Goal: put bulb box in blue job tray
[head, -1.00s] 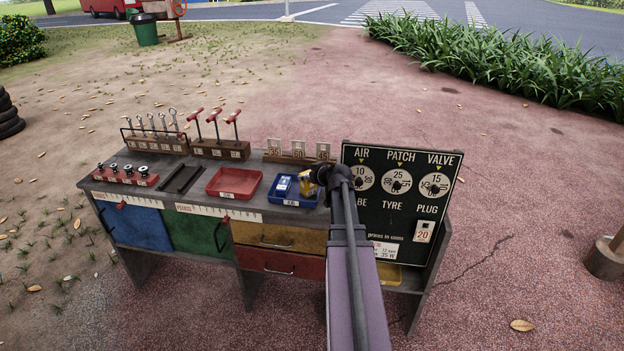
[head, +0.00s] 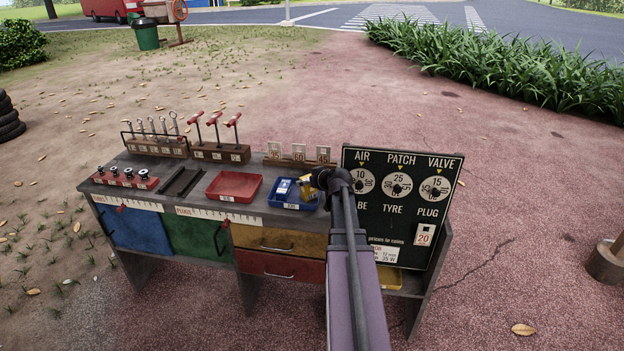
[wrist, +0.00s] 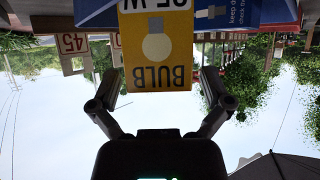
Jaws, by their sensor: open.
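The bulb box (wrist: 156,50) is yellow with a bulb drawing and "BULB" lettering, upside down in the wrist view. In the head view the yellow box (head: 306,187) shows at the right part of the blue job tray (head: 292,206). My gripper (wrist: 157,76) is open, with one finger on each side of the box and a small gap showing beside it. In the head view my gripper (head: 318,180) is over the tray's right side and partly hides the box. The box's underside is hidden, so its contact with the tray floor cannot be told.
A blue packet (head: 284,187) lies in the tray, left of the bulb box. A red tray (head: 235,185) stands to the left. The dark price board (head: 398,210) rises close on the right. Numbered tags (head: 299,153) stand on a wooden block behind.

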